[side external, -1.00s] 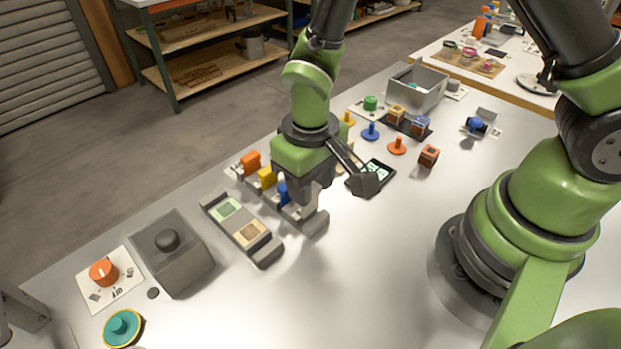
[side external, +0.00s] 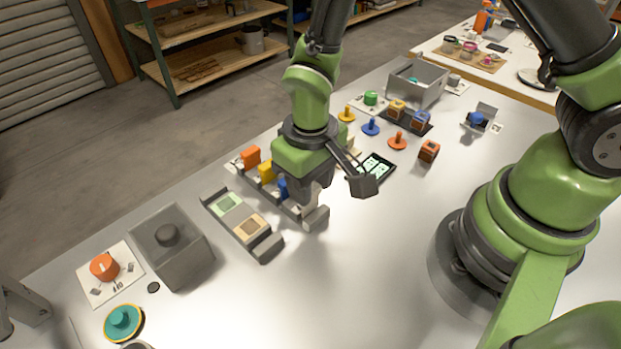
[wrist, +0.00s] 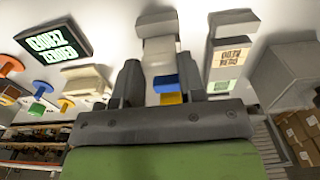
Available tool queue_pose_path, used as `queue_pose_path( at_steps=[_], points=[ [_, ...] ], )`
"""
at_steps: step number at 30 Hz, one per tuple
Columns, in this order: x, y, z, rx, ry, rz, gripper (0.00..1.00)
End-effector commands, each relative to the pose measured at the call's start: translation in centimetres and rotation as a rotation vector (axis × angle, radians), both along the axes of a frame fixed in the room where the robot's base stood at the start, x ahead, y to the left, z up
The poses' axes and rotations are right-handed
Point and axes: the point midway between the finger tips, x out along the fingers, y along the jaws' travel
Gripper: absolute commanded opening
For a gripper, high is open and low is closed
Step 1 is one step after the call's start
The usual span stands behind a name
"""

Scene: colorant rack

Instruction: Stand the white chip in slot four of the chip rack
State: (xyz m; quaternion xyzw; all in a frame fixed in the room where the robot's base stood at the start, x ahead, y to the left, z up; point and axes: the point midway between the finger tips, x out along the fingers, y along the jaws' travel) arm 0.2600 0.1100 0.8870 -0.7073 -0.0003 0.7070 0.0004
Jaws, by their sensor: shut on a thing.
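My gripper (side external: 306,198) is over the near end of the chip rack, its fingers pointing down. In the wrist view my gripper (wrist: 160,78) is shut on the white chip (wrist: 160,60), which shows between the two fingers. The chip rack (side external: 317,218) holds an orange chip (side external: 250,156), a yellow chip (side external: 265,171) and a blue chip (side external: 283,187) in a row toward its far end. In the wrist view the blue chip (wrist: 165,83) lies just beyond the white one. The fingers hide the white chip's lower edge, so I cannot tell whether it is seated.
A grey holder (side external: 267,248) with a green and a tan card lies left of the rack. A grey box with a knob (side external: 180,250) and an orange dial (side external: 104,267) stand farther left. A black display (side external: 377,166) and several coloured pegs lie right.

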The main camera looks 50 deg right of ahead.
Motion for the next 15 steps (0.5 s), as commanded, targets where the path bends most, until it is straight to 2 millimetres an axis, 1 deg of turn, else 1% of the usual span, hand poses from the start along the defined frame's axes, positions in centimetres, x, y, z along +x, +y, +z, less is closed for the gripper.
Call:
queue_pose_path(
  at_steps=[5, 15],
  points=[
    [-0.01, 0.00, -0.08, 0.000, 0.000, 0.000, 0.15],
    [-0.02, -0.01, -0.95, 0.000, 0.000, 0.000, 0.15]
  ],
)
